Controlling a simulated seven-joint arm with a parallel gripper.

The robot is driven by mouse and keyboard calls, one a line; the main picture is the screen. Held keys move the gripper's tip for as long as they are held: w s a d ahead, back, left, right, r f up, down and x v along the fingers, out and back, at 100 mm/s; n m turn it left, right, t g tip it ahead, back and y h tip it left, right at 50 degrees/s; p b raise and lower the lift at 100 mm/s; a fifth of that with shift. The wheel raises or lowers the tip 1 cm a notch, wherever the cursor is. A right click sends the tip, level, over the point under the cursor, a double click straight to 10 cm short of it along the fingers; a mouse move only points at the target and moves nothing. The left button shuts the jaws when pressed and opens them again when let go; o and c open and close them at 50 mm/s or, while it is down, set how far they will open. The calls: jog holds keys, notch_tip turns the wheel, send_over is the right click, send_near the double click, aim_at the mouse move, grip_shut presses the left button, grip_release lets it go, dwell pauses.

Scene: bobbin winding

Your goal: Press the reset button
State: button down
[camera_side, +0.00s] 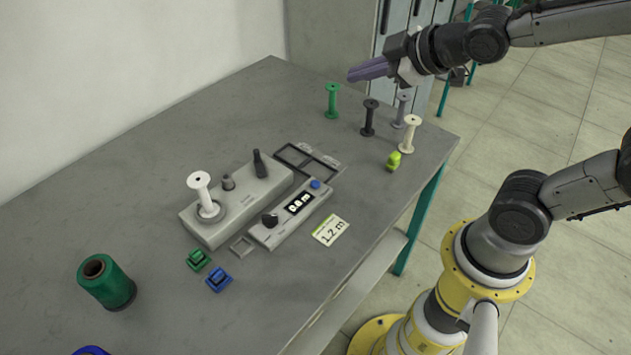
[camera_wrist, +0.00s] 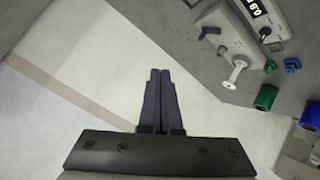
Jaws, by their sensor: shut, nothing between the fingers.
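The control box (camera_side: 291,215) lies on the grey table in the side view. It has a blue button (camera_side: 315,184) at its far end, a lit display (camera_side: 299,202) that seems to read 0.8 m, and a black knob (camera_side: 270,220) at its near end. The display also shows at the top of the wrist view (camera_wrist: 254,8); the blue button cannot be made out there. My gripper (camera_side: 351,75) is shut and empty, high above the table's far side, well away from the button. Its closed fingers point up the wrist view (camera_wrist: 160,72).
A winder (camera_side: 235,212) carrying a white bobbin (camera_side: 202,190) stands beside the control box. Several bobbins stand at the back right, including a green one (camera_side: 332,101). A 1.2 m card (camera_side: 330,230) lies nearby. A green thread spool (camera_side: 106,282) stands at the front left.

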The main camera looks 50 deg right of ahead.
jog(key=w+a+f+n+y, duration=0.2)
jog(key=w+a+f+n, duration=0.15)
jog(key=w+f, duration=0.35)
jog(key=g, duration=0.2)
send_over(315, 184)
notch_tip(315, 184, down, 8)
jog(key=shift+s+d+f+n, duration=0.35)
jog(key=shift+s+d+n, duration=0.1)
jog(key=shift+f, duration=0.1)
jog(key=shift+f, duration=4.3)
jog(key=shift+f, duration=0.1)
jog(key=shift+f, duration=0.3)
